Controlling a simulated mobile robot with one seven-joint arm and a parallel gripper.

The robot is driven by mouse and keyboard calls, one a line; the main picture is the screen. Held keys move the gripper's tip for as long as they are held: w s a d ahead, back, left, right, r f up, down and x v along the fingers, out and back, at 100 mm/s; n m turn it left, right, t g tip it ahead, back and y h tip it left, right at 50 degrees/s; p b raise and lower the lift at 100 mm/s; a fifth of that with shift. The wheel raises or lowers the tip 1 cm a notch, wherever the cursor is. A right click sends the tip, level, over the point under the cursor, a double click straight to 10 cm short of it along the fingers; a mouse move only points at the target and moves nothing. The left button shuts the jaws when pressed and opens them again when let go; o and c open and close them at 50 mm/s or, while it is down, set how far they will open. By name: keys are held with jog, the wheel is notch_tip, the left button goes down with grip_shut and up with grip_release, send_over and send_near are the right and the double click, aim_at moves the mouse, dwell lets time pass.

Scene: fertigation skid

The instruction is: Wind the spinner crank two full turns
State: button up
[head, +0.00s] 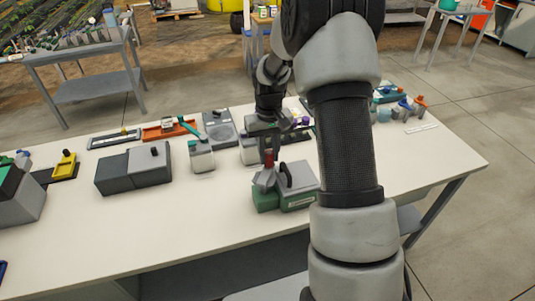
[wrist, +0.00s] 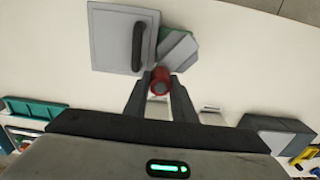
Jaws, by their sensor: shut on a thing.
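The spinner is a small green and grey box (head: 298,199) on the white bench. It also shows in the wrist view (wrist: 108,38), with a dark curved handle (wrist: 138,46) on its pale top. The crank's red knob (wrist: 160,76) stands beside that top, over a grey and green part. My gripper (wrist: 160,84) comes down over the spinner and its two fingers are closed around the red knob. In the head view the red knob (head: 269,157) shows just below my gripper (head: 270,149). My arm and gripper hide part of the bench behind the spinner.
An orange tray (head: 166,131) and a grey plate (head: 219,129) lie behind. The bench front (head: 200,215) is clear.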

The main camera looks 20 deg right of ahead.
jog(key=shift+s+d+r, duration=0.1)
jog(key=shift+s+d, duration=0.65)
jog(key=shift+s, duration=0.2)
jog(key=shift+s+d, duration=0.2)
jog(key=shift+s, duration=1.05)
jog(key=shift+s, duration=0.1)
jog(key=shift+s+a+b, duration=0.2)
jog(key=shift+s, duration=0.35)
jog(key=shift+s+a+b, duration=0.2)
jog(key=shift+s, duration=0.3)
